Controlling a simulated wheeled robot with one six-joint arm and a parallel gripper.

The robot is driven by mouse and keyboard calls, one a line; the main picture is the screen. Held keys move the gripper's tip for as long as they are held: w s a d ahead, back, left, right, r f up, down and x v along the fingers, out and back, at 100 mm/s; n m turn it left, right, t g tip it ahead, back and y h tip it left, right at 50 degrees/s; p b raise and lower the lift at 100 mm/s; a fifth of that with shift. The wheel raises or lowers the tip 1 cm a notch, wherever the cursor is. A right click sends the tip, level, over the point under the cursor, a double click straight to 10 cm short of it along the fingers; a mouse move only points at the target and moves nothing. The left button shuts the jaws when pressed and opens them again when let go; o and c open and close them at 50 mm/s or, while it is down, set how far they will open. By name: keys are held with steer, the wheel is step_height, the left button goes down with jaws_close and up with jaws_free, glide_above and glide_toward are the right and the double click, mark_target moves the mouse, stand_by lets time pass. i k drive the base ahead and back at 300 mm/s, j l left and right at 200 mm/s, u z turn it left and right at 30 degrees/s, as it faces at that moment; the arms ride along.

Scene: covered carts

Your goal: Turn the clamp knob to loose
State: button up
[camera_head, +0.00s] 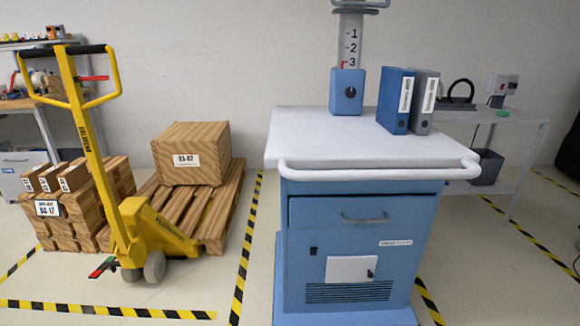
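A blue clamp block (341,96) stands at the back of the white top of a blue cart. A dark round knob (350,92) sits on its front face. The knob's turn setting is too small to read. A pale post scale (351,45) rises from the block, marked 1, 2 and 3 from top to bottom, with a red mark beside the 3. The upper end of the post is cut off by the frame. My gripper is not in view, and nothing touches the knob.
The cart's white top (330,140) is clear in front of the clamp. A blue binder (394,100) and a grey binder (424,101) stand right of it. A white rail (375,172) runs along the front edge. A yellow pallet jack (130,215) and a wooden crate (192,152) stand left.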

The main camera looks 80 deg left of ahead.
mark_target(350, 92)
steer(key=u, duration=2.2)
steer(key=i+j+z, duration=0.2)
steer(key=i+j, duration=0.4)
steer(key=i, duration=0.2)
steer(key=i+l, duration=0.1)
steer(key=i+l+u, duration=0.1)
steer(key=i+l, duration=0.15)
steer(key=j+u, duration=0.15)
steer(key=j, duration=0.35)
steer(key=k+z, duration=0.3)
steer(key=i+l, duration=0.05)
steer(key=i, duration=0.05)
